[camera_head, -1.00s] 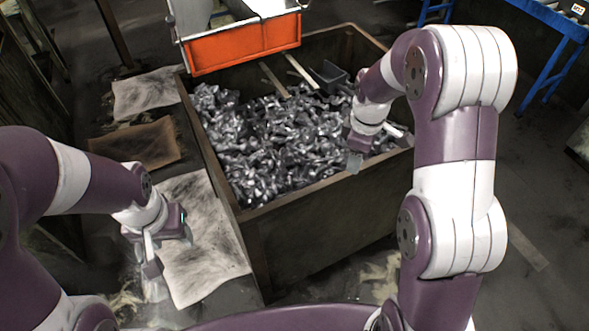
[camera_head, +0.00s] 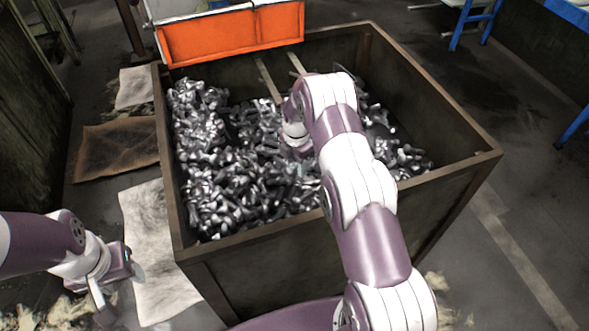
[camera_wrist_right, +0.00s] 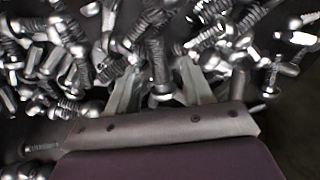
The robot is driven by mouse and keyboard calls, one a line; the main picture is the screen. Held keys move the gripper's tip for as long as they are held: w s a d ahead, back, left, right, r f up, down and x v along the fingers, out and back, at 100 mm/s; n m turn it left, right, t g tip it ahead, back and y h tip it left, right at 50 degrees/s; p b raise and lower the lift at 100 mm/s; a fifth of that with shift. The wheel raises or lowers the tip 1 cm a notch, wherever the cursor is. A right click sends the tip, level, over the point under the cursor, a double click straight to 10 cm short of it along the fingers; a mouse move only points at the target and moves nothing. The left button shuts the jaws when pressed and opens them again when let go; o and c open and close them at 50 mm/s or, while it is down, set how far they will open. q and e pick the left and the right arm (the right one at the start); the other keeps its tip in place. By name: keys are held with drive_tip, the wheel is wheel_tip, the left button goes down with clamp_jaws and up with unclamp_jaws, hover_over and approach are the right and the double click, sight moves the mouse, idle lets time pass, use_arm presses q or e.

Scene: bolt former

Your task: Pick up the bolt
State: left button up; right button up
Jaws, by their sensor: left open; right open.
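Many shiny metal bolts (camera_head: 215,185) lie heaped in a large brown bin. In the right wrist view, threaded bolts (camera_wrist_right: 75,65) lie in a jumble around my right gripper (camera_wrist_right: 160,85). Its two fingers are apart, low among the bolts. One bolt (camera_wrist_right: 157,62) lies between the fingers, head toward the palm; I cannot tell whether either finger touches it. My left gripper (camera_head: 108,296) is open and empty, outside the bin at lower left.
The bin's wooden rim (camera_head: 340,205) stands around the heap. An orange panel (camera_head: 235,33) hangs over the far side. Stained sheets (camera_head: 155,245) lie on the floor at left. A blue frame (camera_head: 470,20) stands at the back right.

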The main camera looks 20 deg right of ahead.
sight(295, 167)
drive_tip(key=shift+f, duration=0.3)
drive_tip(key=shift+r, duration=0.1)
clamp_jaws()
drive_tip(key=shift+r, duration=0.1)
drive_tip(key=shift+r, duration=0.3)
drive_tip(key=r, duration=0.4)
drive_tip(key=shift+s+a+p, duration=0.1)
drive_tip(key=shift+a+p, duration=0.2)
drive_tip(key=shift+p, duration=0.05)
drive_tip(key=s+a+r, duration=0.4)
drive_tip(key=a+r, duration=0.2)
drive_tip(key=a, duration=0.4)
drive_tip(key=shift+s+p, duration=0.35)
drive_tip(key=shift+p, duration=0.1)
drive_tip(key=shift+r, duration=0.15)
